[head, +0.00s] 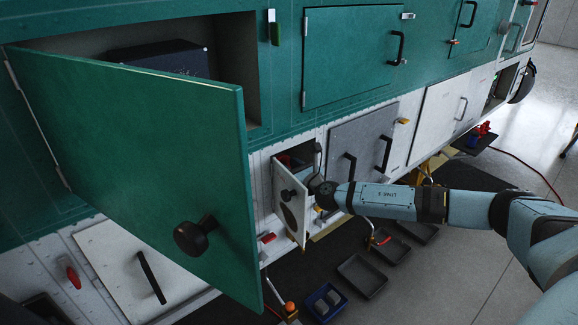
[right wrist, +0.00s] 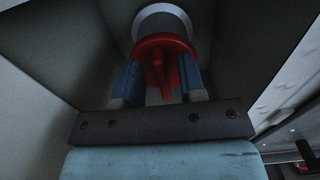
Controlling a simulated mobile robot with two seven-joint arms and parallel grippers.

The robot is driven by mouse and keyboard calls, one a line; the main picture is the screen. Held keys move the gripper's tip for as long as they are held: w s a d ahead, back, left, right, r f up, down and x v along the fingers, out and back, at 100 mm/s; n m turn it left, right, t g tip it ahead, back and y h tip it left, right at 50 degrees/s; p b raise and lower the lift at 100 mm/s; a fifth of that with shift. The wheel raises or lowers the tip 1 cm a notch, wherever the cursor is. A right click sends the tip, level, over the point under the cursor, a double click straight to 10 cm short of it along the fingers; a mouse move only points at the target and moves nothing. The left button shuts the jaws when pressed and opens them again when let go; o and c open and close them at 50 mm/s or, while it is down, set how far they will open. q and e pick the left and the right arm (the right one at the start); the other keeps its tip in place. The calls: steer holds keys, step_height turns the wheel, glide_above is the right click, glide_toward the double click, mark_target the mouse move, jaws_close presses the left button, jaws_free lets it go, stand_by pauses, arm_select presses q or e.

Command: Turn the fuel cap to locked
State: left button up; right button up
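The red fuel cap (right wrist: 163,62) shows in the right wrist view, on the end of a pale round neck (right wrist: 163,22) inside a small recess. It has a raised grip bar across its middle. My right gripper (right wrist: 160,75) is open, with one blue finger on each side of the grip bar. Gaps show between the fingers and the bar; I cannot tell whether the fingers touch the cap's rim. My left gripper is not in view.
A small white door (head: 291,205) stands open beside my right gripper. A large green door (head: 150,150) swings out at the left. Grey trays (head: 362,275) and a blue tray (head: 326,301) lie on the dark mat below. Open floor lies to the right.

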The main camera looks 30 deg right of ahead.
steer(key=shift+w, duration=0.15)
jaws_close()
steer(key=m+b, duration=0.1)
steer(key=m, duration=0.5)
steer(key=d+f+m+b, duration=0.1)
steer(key=m, duration=0.5)
steer(key=d+m+b, duration=0.1)
steer(key=m, duration=0.4)
steer(key=shift+f+m+b, duration=0.35)
steer(key=shift+f+m, duration=0.05)
stand_by(0.6)
